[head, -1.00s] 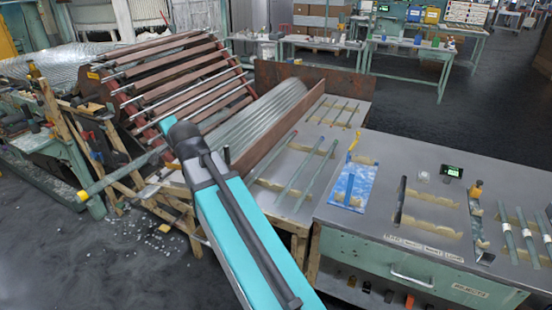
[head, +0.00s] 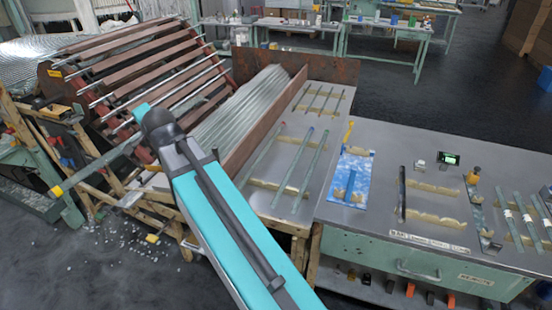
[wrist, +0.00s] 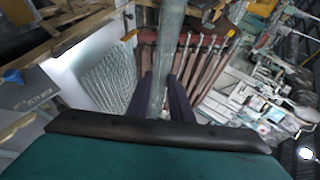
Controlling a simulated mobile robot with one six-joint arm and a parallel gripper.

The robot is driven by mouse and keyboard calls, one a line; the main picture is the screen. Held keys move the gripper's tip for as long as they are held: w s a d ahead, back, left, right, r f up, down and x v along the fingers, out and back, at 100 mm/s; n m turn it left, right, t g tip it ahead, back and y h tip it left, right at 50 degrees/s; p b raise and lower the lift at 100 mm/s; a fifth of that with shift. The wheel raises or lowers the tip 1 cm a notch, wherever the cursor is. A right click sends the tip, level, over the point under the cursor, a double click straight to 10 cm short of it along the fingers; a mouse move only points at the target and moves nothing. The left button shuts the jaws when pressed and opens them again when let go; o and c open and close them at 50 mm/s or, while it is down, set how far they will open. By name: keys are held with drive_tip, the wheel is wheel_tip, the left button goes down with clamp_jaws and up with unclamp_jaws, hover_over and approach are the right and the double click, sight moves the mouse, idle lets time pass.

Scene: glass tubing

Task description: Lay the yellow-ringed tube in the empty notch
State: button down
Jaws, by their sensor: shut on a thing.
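My gripper (wrist: 160,100) shows in the wrist view as two dark fingers closed on a pale grey-green glass tube (wrist: 171,35). The tube runs up between the fingers and out at the top edge. No yellow ring can be made out on it. In the head view my arm reaches to the upper left, and I cannot make out the gripper. Cream notched supports (head: 434,220) stand on the grey right-hand bench, with no tube across their middle. Another pair of notched supports (head: 262,184) on the middle table carries long tubes (head: 292,165).
Banded tubes (head: 512,222) lie on supports at the far right. A blue mat (head: 353,170) and a small display (head: 449,158) are on the bench. A sloped rack (head: 170,70) stands behind my arm. A rusty upright panel (head: 300,66) edges the middle table.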

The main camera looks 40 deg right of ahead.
drive_tip(key=shift+a, duration=0.35)
